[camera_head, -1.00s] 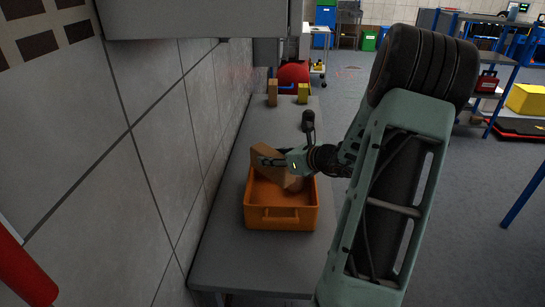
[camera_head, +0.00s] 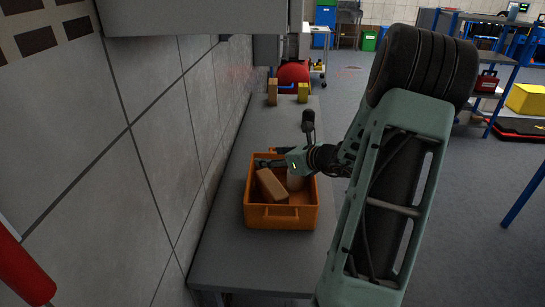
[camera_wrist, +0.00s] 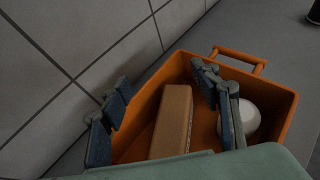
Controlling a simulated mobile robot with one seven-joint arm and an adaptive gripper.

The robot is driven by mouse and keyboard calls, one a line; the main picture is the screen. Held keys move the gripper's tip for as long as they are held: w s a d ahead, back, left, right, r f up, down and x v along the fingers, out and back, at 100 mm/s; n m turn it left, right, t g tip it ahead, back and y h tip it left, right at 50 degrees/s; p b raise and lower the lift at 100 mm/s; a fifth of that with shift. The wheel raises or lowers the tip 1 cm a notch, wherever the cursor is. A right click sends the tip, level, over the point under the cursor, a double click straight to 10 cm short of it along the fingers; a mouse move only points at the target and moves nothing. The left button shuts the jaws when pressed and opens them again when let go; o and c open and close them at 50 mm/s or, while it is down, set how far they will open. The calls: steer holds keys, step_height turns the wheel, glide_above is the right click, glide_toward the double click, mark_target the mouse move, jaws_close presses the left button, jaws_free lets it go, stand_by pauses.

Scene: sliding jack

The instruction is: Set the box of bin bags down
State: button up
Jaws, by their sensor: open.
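The box of bin bags, a plain tan-brown carton (camera_head: 271,185), lies inside the orange crate (camera_head: 282,223), tilted in the head view. In the wrist view the carton (camera_wrist: 173,121) lies between the spread fingers, with a gap on both sides. My gripper (camera_head: 268,157) is open at the far part of the crate; its fingers also show in the wrist view (camera_wrist: 160,115). Whether the carton rests flat on the crate's floor cannot be told. A pale round object (camera_wrist: 244,117) sits in the crate to the right of the carton.
The crate stands on a grey bench (camera_head: 235,255) along the tiled wall on the left. A dark upright object (camera_head: 308,122) stands behind the crate. The near bench is clear.

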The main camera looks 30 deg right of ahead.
steer(key=v, duration=1.2)
steer(key=shift+r, duration=0.35)
